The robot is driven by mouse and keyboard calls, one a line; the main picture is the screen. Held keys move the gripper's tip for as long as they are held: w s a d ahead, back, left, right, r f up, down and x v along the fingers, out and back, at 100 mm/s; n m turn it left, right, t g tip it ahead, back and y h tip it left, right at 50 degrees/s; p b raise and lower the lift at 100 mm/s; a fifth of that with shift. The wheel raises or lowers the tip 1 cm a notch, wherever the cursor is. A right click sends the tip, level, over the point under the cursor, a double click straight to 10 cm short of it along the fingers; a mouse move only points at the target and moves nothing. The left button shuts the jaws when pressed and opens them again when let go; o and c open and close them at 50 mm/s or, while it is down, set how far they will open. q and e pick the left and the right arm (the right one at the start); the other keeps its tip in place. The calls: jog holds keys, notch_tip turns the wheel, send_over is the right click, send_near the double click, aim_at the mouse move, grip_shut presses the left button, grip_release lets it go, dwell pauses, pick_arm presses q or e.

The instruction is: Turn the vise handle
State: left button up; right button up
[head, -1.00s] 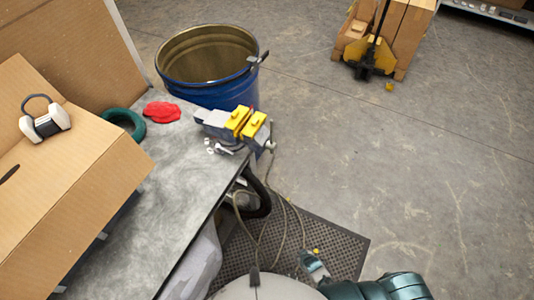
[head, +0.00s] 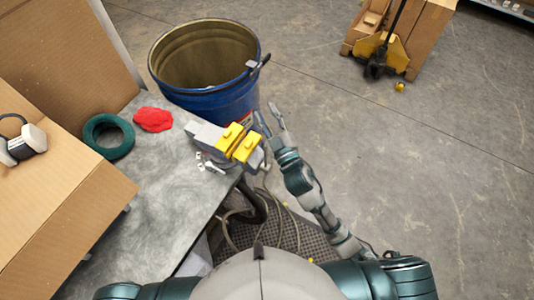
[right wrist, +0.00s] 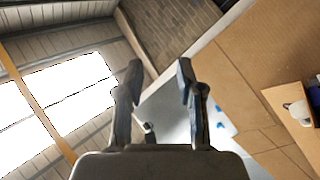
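The vise (head: 234,142), grey with yellow jaws, sits at the right corner of the grey workbench (head: 165,205). Its handle is at the right end of the vise, small and partly hidden near my right gripper, so its angle is hard to tell. My right gripper (head: 269,119) is raised just right of the vise, fingers pointing away from me and spread, with nothing between them. It also shows open and empty in the right wrist view (right wrist: 160,72); I cannot make out the handle there. My left gripper is not in view.
A blue drum (head: 217,103) stands behind the vise. A red cloth (head: 153,119), a green ring (head: 90,138) and a cardboard box (head: 75,225) are on the bench's left. A yellow pallet jack (head: 382,52) stands far back. The floor right of my arm is clear.

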jog(key=s+a+r+n+g+y, duration=0.4)
jog(key=a+r+n+g+y, duration=0.4)
jog(key=n, duration=0.3)
jog(key=s+a+r+n+g+y, duration=0.45)
jog(key=a+n+g+y, duration=0.2)
jog(key=n+y, duration=0.35)
jog(key=s+a+n+g+h, duration=0.3)
jog(key=s+a+n+g, duration=0.15)
jog(key=n+g, duration=0.45)
jog(key=n+t+h, duration=0.4)
jog(key=n+h, duration=0.4)
jog(key=h, duration=1.4)
send_over(265, 155)
notch_tip(265, 155, down, 13)
jog(key=shift+g, duration=0.25)
jog(key=f+p, duration=0.1)
jog(key=f, duration=0.4)
jog(key=f+p, duration=0.1)
jog(key=f, duration=0.5)
jog(key=f+p, duration=0.1)
jog(key=f, duration=0.5)
jog(key=shift+w+d+p, duration=0.15)
jog(key=shift+w+p, duration=0.15)
jog(key=shift+w, duration=0.05)
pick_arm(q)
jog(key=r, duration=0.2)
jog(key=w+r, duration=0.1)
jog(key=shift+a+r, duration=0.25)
pick_arm(e)
grip_shut()
